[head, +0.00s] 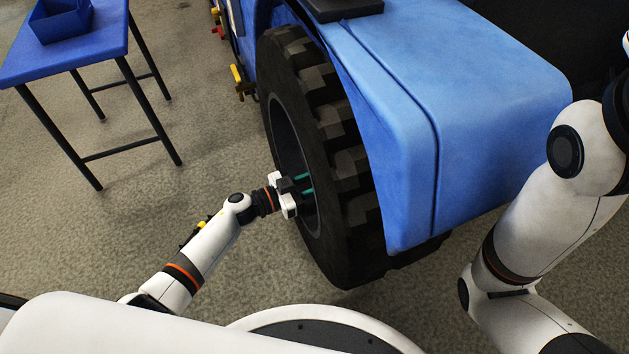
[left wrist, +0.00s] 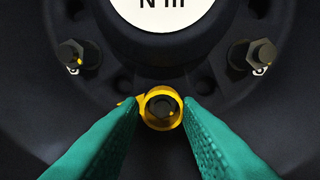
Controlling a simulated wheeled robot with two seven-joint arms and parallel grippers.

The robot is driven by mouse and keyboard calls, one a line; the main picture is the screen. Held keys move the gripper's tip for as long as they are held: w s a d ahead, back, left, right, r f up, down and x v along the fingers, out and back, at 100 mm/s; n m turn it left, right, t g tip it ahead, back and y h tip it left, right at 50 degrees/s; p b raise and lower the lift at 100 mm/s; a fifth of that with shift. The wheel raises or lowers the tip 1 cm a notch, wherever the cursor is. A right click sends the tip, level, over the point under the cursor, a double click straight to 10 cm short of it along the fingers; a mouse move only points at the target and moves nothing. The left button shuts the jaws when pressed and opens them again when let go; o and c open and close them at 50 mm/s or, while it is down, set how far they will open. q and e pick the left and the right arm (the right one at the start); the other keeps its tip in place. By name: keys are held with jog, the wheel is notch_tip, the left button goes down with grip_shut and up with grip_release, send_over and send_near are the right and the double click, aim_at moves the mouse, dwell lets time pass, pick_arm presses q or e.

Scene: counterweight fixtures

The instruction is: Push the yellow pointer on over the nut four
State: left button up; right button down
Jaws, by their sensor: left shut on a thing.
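The yellow pointer (left wrist: 148,116) is a ring with a short tip to the left, seen low in the middle of the left wrist view. A dark nut end (left wrist: 163,107) shows inside the ring; how far the ring sits over it I cannot tell. My left gripper (left wrist: 163,112) is shut on the pointer, one green finger on each side. In the head view my left gripper (head: 306,184) reaches into the wheel (head: 285,150), where the pointer is hidden. My right arm is at the right; its gripper is out of view.
Two other nuts, left (left wrist: 77,55) and right (left wrist: 252,57), flank a white-faced hub cap (left wrist: 165,12). The thick tyre (head: 345,190) and blue fender (head: 480,130) stand close to my left gripper. A blue table (head: 95,45) carries a blue bin (head: 62,22). Floor between is clear.

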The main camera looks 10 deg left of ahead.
pick_arm(q)
jog(key=shift+w+d, duration=0.35)
jog(key=shift+d, duration=0.15)
dwell(0.4)
jog(key=o, duration=0.8)
jog(key=shift+o, duration=0.2)
